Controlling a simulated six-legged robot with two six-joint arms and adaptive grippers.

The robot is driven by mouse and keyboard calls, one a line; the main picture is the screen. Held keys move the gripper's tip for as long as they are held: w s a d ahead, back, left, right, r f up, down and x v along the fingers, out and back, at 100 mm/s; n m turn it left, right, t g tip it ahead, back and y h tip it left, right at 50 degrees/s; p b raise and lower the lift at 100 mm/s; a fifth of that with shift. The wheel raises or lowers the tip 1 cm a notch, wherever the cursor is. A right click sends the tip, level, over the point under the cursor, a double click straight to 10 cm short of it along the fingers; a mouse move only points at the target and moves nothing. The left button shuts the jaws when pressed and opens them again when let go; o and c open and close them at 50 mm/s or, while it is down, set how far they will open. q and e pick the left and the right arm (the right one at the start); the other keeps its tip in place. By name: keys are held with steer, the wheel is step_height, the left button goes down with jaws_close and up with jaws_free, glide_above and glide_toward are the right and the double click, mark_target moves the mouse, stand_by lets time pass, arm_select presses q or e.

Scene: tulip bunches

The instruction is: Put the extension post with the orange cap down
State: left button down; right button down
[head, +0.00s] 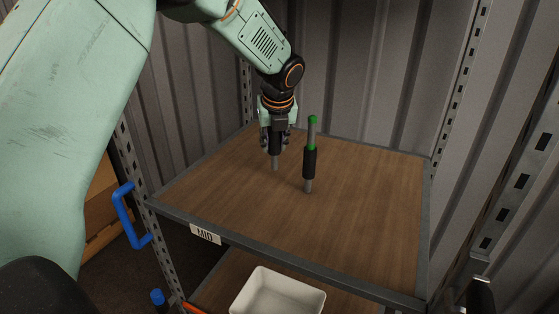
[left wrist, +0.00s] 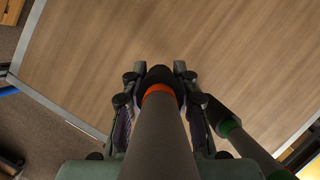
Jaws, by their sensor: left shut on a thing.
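The extension post with the orange cap shows in the head view as a dark and grey upright rod (head: 275,159) under my left gripper (head: 276,134). Its lower end is at or just above the wooden shelf board; I cannot tell whether it touches. In the left wrist view my left gripper (left wrist: 158,80) is shut on this post (left wrist: 158,135), a grey shaft with an orange band and a black sleeve. A second post (head: 310,158), with a green cap and black sleeve, stands upright on the board to the right; it also shows in the left wrist view (left wrist: 238,138). My right gripper is not in view.
The shelf board (head: 370,210) has a grey metal rim and a "MID" label (head: 205,234). Its right and front parts are clear. A white bin (head: 278,296) sits below. Perforated uprights (head: 455,120) and corrugated walls bound the space. A blue handle (head: 127,218) is at left.

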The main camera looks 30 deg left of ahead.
mark_target(277, 152)
arm_select(q)
steer(key=shift+w+d+f, duration=0.2)
steer(key=shift+f, duration=0.15)
steer(key=shift+w+d+f, duration=0.15)
steer(key=shift+f, duration=0.2)
steer(key=shift+s+d+f, duration=0.1)
steer(key=shift+s+f, duration=0.05)
steer(key=shift+f, duration=0.35)
steer(key=shift+s+d+f, duration=0.1)
steer(key=shift+f, duration=0.4)
steer(key=shift+s+a+f, duration=0.15)
steer(key=shift+s+f, duration=0.05)
steer(key=shift+f, duration=0.1)
steer(key=shift+w+a+f, duration=0.15)
steer(key=shift+a, duration=0.15)
steer(key=shift+w+f, duration=0.1)
steer(key=shift+w, duration=0.05)
steer(key=c, duration=1.4)
jaws_free()
steer(key=shift+d, duration=0.2)
steer(key=shift+o, duration=1.3)
steer(key=shift+d, duration=0.2)
steer(key=shift+o, duration=0.5)
steer(key=shift+s+a, duration=0.2)
steer(key=shift+s, duration=0.05)
steer(key=shift+w+a, duration=0.1)
steer(key=shift+w, duration=0.1)
